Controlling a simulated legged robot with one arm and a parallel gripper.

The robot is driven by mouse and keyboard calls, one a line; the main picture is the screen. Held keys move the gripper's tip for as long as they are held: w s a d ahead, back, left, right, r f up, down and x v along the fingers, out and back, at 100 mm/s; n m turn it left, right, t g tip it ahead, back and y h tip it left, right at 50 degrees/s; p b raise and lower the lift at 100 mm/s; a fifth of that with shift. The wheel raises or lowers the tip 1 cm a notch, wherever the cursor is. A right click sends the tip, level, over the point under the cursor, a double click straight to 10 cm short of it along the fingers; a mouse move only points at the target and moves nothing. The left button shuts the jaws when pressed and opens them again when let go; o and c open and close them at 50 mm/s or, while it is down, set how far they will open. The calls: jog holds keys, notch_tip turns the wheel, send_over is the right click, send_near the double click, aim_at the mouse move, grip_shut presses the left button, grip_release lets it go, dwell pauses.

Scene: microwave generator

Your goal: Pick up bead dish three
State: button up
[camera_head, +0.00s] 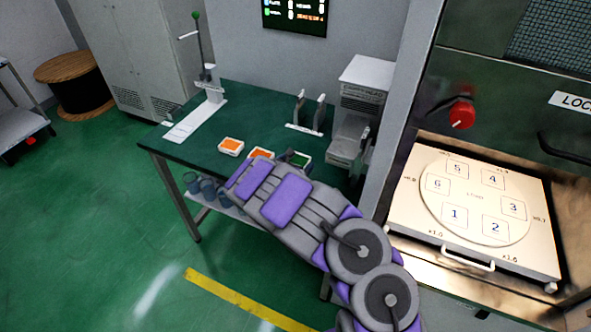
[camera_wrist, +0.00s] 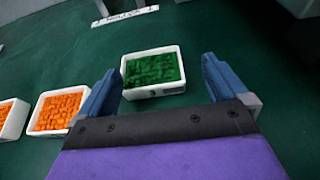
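Three small white bead dishes sit in a row on the green table (camera_head: 195,150). The left dish (camera_head: 231,146) and the middle dish (camera_head: 261,153) hold orange beads. The right dish (camera_head: 300,158) holds green beads and is partly hidden by my arm in the head view. In the wrist view the green-bead dish (camera_wrist: 153,71) lies just ahead of my gripper (camera_wrist: 160,78), roughly between its blue fingers, which are spread open and empty. The middle orange dish (camera_wrist: 59,112) is left of the left finger, and another orange dish (camera_wrist: 10,118) is cut off at the left edge.
A press-like stand (camera_head: 208,85) is at the table's back left. A white rack with two uprights (camera_head: 306,115) stands behind the dishes. A grey cabinet unit (camera_head: 362,85) is at the right. An open chamber with a numbered turntable (camera_head: 475,200) is further right.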

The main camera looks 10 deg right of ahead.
jog(key=shift+o, duration=0.2)
jog(key=s+f, duration=0.1)
jog(key=f, duration=0.2)
jog(key=shift+s+g, duration=0.3)
jog(key=shift+s, duration=0.1)
jog(key=p+v, duration=0.1)
jog(key=v, duration=0.4)
jog(key=w+p+v, duration=0.1)
jog(key=p+v, duration=0.1)
jog(key=v, duration=0.3)
jog(key=a+r+p+v, duration=0.1)
jog(key=v, duration=0.4)
jog(key=shift+w+p, duration=0.15)
jog(key=shift+p, duration=0.25)
jog(key=shift+s+d+r, duration=0.1)
jog(key=shift+s+r, duration=0.15)
jog(key=shift+s, duration=0.15)
jog(key=s+a+p, duration=0.3)
jog(key=s+a, duration=0.2)
jog(key=a, duration=0.1)
jog(key=b+x, duration=0.2)
jog(key=x, duration=1)
jog(key=shift+w+b, duration=0.2)
jog(key=shift+b, duration=0.2)
jog(key=b+x, duration=0.1)
jog(key=x, duration=0.4)
jog(key=shift+a+f, duration=0.1)
jog(key=shift+a, duration=0.05)
